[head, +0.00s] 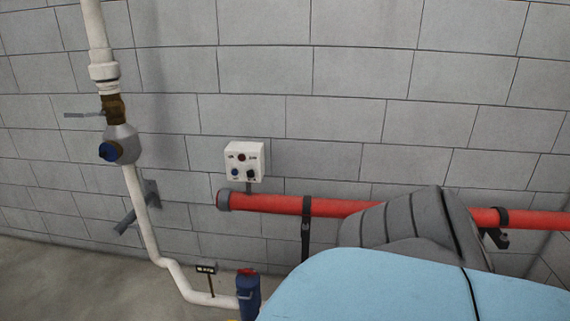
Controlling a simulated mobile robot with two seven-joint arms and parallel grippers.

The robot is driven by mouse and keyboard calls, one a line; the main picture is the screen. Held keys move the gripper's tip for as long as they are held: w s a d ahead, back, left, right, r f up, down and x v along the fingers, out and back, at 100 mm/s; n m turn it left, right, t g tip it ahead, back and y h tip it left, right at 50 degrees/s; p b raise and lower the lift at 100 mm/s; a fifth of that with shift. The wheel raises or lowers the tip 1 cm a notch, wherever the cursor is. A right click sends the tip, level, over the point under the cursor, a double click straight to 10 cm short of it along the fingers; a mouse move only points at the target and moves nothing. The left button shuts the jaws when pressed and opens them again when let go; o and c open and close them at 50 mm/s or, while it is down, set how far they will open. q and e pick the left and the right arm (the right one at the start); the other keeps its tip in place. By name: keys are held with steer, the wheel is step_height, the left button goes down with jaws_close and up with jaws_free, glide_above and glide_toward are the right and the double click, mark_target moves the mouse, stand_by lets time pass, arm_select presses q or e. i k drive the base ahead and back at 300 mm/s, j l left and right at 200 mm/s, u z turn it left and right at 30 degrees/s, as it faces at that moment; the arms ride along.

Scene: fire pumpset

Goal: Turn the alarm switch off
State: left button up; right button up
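A small white control box (244,161) is mounted on the grey block wall, left of the middle in the head view. Its front has a dark red round part (241,157) at the top, a blue round part (235,172) at the lower left and a black switch knob (251,174) at the lower right. The labels are too small to read, and I cannot tell which way the knob points. Neither of my grippers is in view.
A red pipe (330,207) runs along the wall below the box. A large light-blue body (380,290) and a grey ribbed part (405,225) fill the lower right. A white pipe (145,215) with a valve stands at left. The lower-left floor is clear.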

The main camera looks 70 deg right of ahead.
mark_target(251, 173)
steer(key=z, duration=1.95)
